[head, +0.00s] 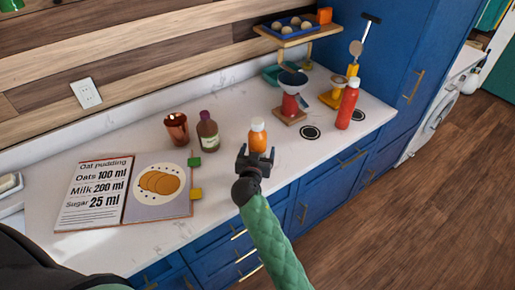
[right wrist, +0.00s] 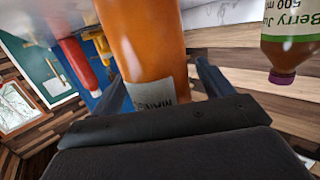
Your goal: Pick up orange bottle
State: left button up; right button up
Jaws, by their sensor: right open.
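The orange bottle (head: 257,137) has a white cap and stands upright near the front edge of the white counter. My right gripper (head: 256,158) is at its near side, open, with its fingers pointing at the bottle. In the right wrist view, the orange bottle (right wrist: 145,45) with its white label lies between the two fingers of my right gripper (right wrist: 163,82); the picture is upside down. The bottle's lower part is hidden behind the gripper in the head view. My left gripper is not in view.
A dark juice bottle (head: 208,132) and a copper cup (head: 176,128) stand left of the orange bottle. An open recipe book (head: 90,196) lies further left. A red bottle (head: 348,104), a scale (head: 289,112) and a shelf with an egg tray (head: 289,27) are on the right.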

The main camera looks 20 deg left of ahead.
jog(key=shift+w+f, duration=0.15)
jog(key=shift+w, duration=0.35)
jog(key=shift+c, duration=0.2)
jog(key=c, duration=1.1)
jog(key=shift+a, duration=0.1)
jog(key=shift+c, duration=1.2)
jog(key=shift+r, duration=0.2)
